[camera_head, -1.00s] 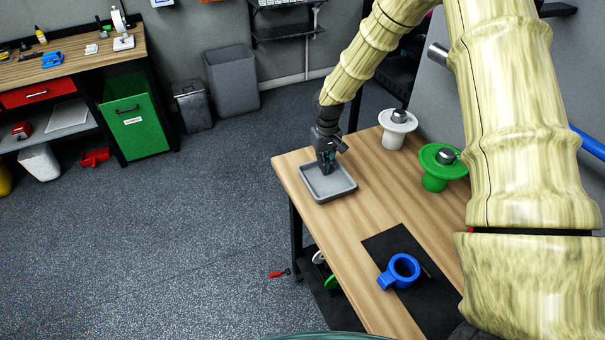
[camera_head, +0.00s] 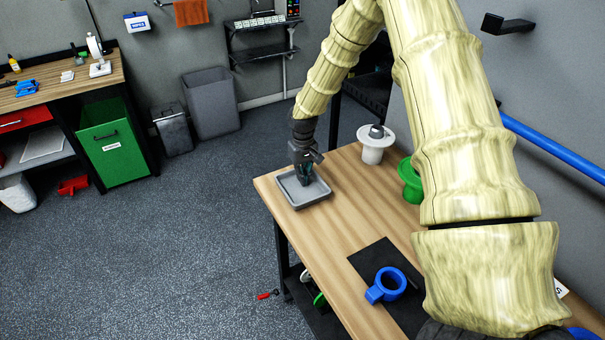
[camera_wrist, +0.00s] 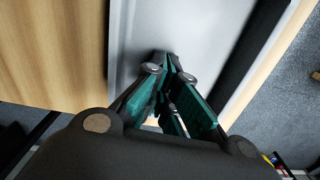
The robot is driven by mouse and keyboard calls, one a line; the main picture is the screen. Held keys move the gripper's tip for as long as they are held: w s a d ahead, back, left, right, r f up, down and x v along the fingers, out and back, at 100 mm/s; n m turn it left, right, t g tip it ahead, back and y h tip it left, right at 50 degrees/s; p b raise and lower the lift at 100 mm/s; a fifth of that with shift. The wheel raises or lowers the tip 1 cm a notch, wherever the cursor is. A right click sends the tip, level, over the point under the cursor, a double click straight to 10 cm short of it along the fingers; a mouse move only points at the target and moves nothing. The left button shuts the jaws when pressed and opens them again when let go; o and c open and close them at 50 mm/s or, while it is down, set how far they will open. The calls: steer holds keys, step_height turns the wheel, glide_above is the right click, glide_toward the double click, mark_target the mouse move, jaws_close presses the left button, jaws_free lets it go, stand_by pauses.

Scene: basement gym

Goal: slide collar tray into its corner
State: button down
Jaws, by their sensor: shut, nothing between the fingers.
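The grey collar tray (camera_head: 290,195) is a shallow square tray lying flat at the far left corner of the wooden table. It also shows in the wrist view (camera_wrist: 135,60), where its rim runs along the right side. My gripper (camera_head: 305,181) points down into the tray with its fingers shut and nothing between them. In the wrist view the teal fingertips (camera_wrist: 167,62) meet over the tray, close to the inside of its wall. I cannot tell whether they touch it. The gripper hides part of the tray.
A white spool (camera_head: 373,152) and a green spool (camera_head: 408,178) stand along the table's back edge. Bare wood (camera_head: 330,228) lies between tray and mat. My arm covers the right side.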

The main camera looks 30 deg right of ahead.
steer(key=shift+s+a+r, duration=0.1)
steer(key=shift+s+r, duration=0.05)
steer(key=shift+s, duration=0.5)
steer(key=shift+s+a+r, duration=0.1)
steer(key=shift+s+r, duration=0.05)
steer(key=shift+s, duration=0.45)
step_height(320, 180, up, 10)
steer(key=b, duration=0.3)
steer(key=shift+f, duration=0.15)
